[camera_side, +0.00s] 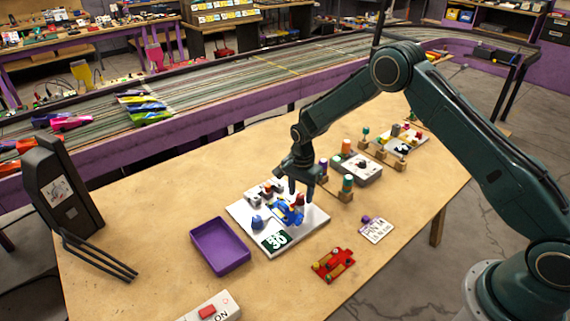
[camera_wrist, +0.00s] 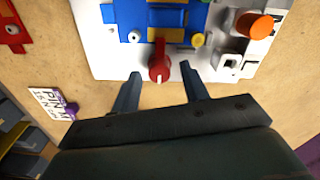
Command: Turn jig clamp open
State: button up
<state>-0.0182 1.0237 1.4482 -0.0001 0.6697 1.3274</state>
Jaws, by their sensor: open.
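The jig is a white board (camera_side: 237,212) on the table with a blue part (camera_side: 287,213) on it. In the wrist view the blue part (camera_wrist: 130,22) lies at the top of the white board (camera_wrist: 100,66). A red knob (camera_wrist: 159,66) with a white pointer line, seemingly the clamp, sits at the blue part's near edge. It also shows in the side view (camera_side: 300,199), partly behind my gripper. My gripper (camera_wrist: 160,84) is open, with one finger on each side of the knob and slightly short of it. I see no contact.
A purple tray (camera_side: 220,246) stands left of the jig. A red part (camera_side: 333,264) and a small printed card (camera_side: 376,230) lie in front.

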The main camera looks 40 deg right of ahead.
jog(key=shift+f, duration=0.2)
grip_shut()
